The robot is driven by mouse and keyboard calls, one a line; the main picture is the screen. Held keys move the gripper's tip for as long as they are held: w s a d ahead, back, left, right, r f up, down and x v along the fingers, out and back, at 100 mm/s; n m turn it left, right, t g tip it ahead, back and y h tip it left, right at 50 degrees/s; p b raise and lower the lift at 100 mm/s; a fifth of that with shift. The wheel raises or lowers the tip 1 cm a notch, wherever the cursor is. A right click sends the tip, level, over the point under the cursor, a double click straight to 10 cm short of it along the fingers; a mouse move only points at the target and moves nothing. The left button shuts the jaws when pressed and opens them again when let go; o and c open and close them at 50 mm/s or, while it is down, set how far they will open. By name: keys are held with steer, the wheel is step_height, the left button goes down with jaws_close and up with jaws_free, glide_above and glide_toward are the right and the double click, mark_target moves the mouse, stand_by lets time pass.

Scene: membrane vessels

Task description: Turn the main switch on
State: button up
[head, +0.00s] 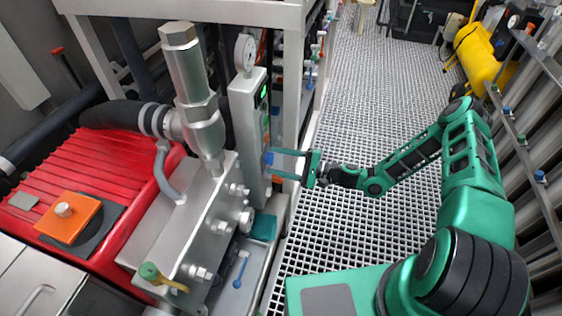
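My gripper (272,162) is in the middle of the head view, at the end of my green and black arm reaching in from the right. Its two fingers are spread apart and point left at the narrow side of a grey control box (247,130). A small blue part (268,157) on that side lies at the fingertips, between or just beside them; I cannot tell if they touch it. A green-lit display (262,95) sits higher on the same side. No label is readable, so I cannot tell for certain which part is the main switch.
A steel pump block (200,225) with a tall pipe fitting (190,75) and a pressure gauge (244,52) stands left of the gripper. A red ribbed motor (90,165) is further left. Pipes and a yellow tank (485,60) line the right.

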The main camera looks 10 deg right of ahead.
steer(key=shift+d+r, duration=0.1)
steer(key=shift+d, duration=0.25)
steer(key=v, duration=1)
steer(key=shift+s, duration=0.1)
